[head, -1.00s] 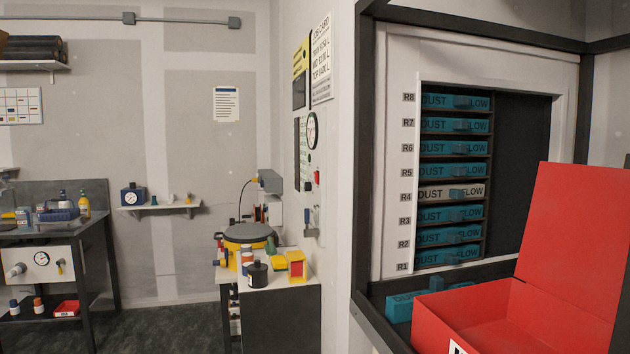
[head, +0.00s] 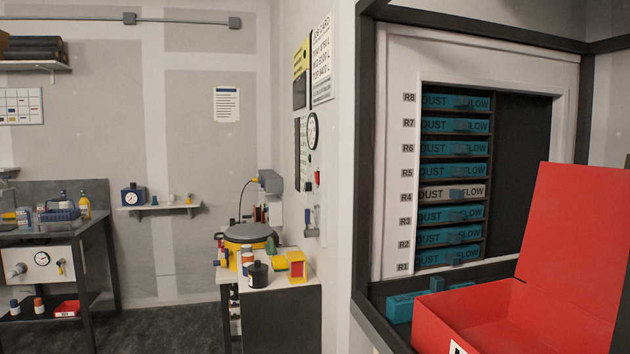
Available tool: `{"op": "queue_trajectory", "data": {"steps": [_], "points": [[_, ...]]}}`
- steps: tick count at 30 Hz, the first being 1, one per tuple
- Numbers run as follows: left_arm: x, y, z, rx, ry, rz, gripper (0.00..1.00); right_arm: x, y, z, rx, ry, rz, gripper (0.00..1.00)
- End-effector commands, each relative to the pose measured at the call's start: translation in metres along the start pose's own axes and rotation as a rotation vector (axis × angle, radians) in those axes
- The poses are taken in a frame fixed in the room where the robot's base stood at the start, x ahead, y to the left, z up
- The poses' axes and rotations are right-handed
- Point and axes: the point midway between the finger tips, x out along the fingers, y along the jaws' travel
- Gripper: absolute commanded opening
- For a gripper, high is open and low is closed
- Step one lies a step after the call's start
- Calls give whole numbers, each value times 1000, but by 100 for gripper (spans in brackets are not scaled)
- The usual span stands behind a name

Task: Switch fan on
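No fan can be made out for certain. On the side wall, a small red control (head: 317,178) sits below a round gauge (head: 312,131). A grey lever-like fitting (head: 310,221) is mounted lower on the same wall. I cannot tell whether either is the fan's switch, or how it is set. Neither of my grippers shows in the head view.
An open red box (head: 480,312) stands at the front right, before a rack of teal "DUST" and "FLOW" cartridges (head: 452,172). A teal block (head: 402,308) lies below the rack. A small bench (head: 290,283) and a dark workbench (head: 95,235) stand left. Floor between them is clear.

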Motion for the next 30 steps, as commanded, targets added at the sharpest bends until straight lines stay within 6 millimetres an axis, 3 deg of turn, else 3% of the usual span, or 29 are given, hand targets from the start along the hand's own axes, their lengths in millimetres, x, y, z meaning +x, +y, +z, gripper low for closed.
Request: {"op": "queue_trajectory", "data": {"steps": [22, 30], "points": [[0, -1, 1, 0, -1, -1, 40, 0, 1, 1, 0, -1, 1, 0], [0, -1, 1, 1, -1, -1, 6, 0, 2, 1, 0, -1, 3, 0]]}}
